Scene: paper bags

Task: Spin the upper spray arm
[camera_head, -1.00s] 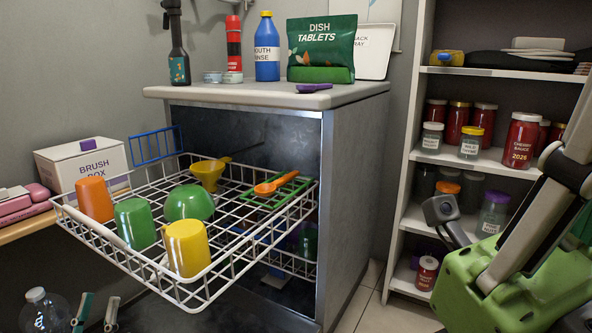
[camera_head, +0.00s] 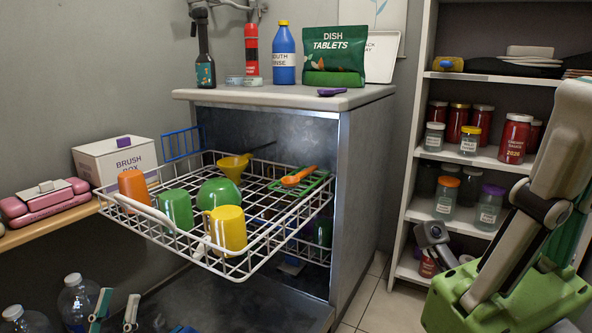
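The dishwasher (camera_head: 365,190) is open, with its white wire upper rack (camera_head: 262,262) pulled out. I cannot make out the upper spray arm; the rack and its load hide the space beneath. On the rack are an orange cup (camera_head: 133,188), a green cup (camera_head: 176,208), a yellow cup (camera_head: 229,230), a green bowl (camera_head: 217,193), a yellow funnel (camera_head: 231,167) and an orange spoon (camera_head: 298,176). My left gripper (camera_head: 115,308) is at the bottom left, below and left of the rack, with its fingers apart and nothing between them.
The lowered door (camera_head: 260,303) lies below the rack. A brush box (camera_head: 115,160) stands on the wooden shelf at left, above clear bottles (camera_head: 78,300). The counter (camera_head: 285,97) holds bottles and a tablet bag (camera_head: 334,55). Shelves of jars (camera_head: 515,137) stand at right.

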